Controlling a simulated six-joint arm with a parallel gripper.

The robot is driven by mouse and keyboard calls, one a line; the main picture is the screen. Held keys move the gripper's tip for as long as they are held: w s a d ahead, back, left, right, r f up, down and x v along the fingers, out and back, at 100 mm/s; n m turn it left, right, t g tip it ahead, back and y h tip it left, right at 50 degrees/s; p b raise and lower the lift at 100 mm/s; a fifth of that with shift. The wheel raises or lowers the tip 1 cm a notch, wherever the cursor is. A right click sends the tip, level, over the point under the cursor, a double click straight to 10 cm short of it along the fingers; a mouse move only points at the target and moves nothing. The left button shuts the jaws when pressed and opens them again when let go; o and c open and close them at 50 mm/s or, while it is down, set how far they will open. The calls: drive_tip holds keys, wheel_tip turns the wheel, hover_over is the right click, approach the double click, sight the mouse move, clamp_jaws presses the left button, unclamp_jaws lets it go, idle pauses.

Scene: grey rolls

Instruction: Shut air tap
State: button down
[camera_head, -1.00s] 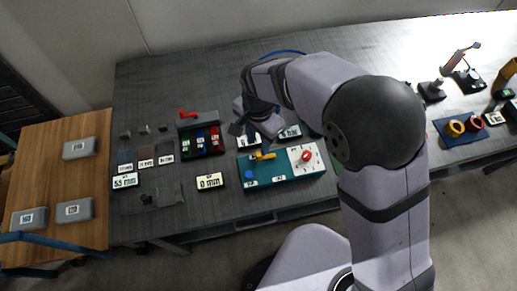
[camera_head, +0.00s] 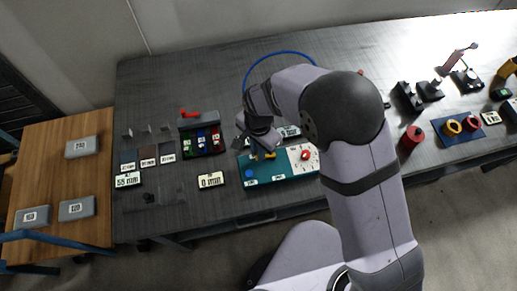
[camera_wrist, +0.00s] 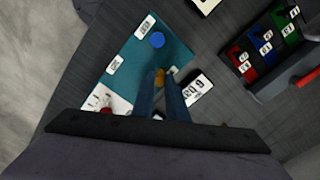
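The teal panel (camera_head: 287,174) lies near the table's front edge and carries a yellow handle (camera_head: 268,156), which I take as the air tap. A blue knob (camera_head: 250,173) is at its left and a red knob (camera_head: 305,155) on its white plate at right. My gripper (camera_head: 257,148) points down over the yellow handle. In the wrist view, the handle (camera_wrist: 160,77) shows between my fingertips (camera_wrist: 160,80), with a gap between the fingers. Whether they touch the handle is unclear. The wrist view also shows the blue knob (camera_wrist: 158,40).
A display (camera_head: 211,180) reading 0 stands left of the panel. A rack of red, blue and green items (camera_head: 203,143) with a red lever (camera_head: 189,113) is behind it. A blue hose (camera_head: 280,52) loops behind my arm. Red roll (camera_head: 412,138) stands right.

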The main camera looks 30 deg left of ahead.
drive_tip(key=shift+s, duration=0.1)
idle(0.3)
drive_tip(key=n, duration=0.1)
drive_tip(key=d+n, duration=0.1)
drive_tip(key=n, duration=0.2)
drive_tip(key=shift+s+d, duration=0.3)
drive_tip(key=shift+s, duration=0.1)
drive_tip(key=n, duration=0.1)
drive_tip(key=d+n, duration=0.1)
drive_tip(key=n, duration=0.3)
drive_tip(key=shift+s+d, duration=0.2)
drive_tip(key=shift+d, duration=0.2)
drive_tip(key=n, duration=0.1)
drive_tip(key=d+n, duration=0.1)
drive_tip(key=n, duration=0.1)
drive_tip(key=d+n, duration=0.1)
drive_tip(key=shift+w+n, duration=0.2)
drive_tip(key=shift+n, duration=0.1)
drive_tip(key=shift+w+d+n, duration=0.3)
drive_tip(key=shift+d+n, duration=0.05)
drive_tip(key=shift+n, duration=0.7)
drive_tip(key=shift+w+d+n, duration=0.25)
drive_tip(key=shift+d+n, duration=0.1)
drive_tip(key=shift+n, duration=0.7)
drive_tip(key=c, duration=1.7)
unclamp_jaws()
drive_tip(key=shift+c, duration=0.2)
